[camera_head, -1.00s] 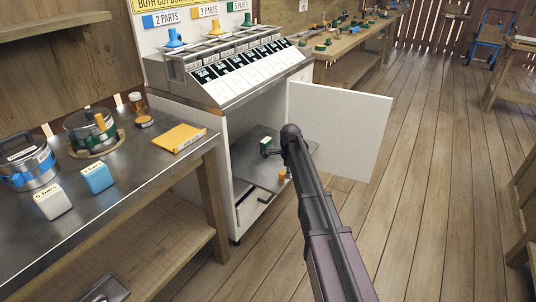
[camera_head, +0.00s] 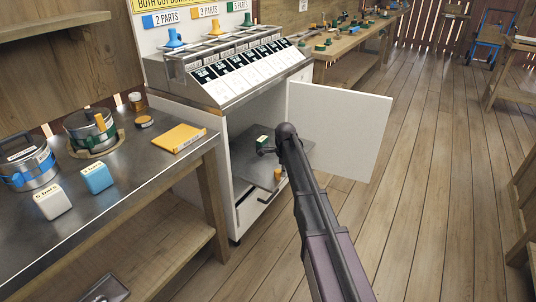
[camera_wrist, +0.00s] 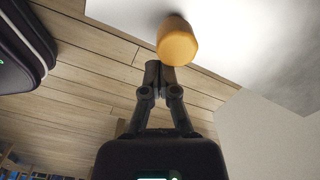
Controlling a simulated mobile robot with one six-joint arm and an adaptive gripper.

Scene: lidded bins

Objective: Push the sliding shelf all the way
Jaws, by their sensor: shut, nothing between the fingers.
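The sliding shelf (camera_head: 250,165) is a grey panel in the lower part of the white cabinet, and it still sticks out of the opening. A small orange knob (camera_head: 278,174) is on it near its front. In the wrist view the knob (camera_wrist: 178,45) stands against the pale shelf surface (camera_wrist: 235,35). My gripper (camera_wrist: 160,66) is shut and empty, with its fingertips right at the knob; I cannot tell whether they touch. In the head view my arm hides most of the gripper.
The open white cabinet door (camera_head: 340,130) stands to the right of my arm. A drawer (camera_head: 255,205) sits below the shelf.

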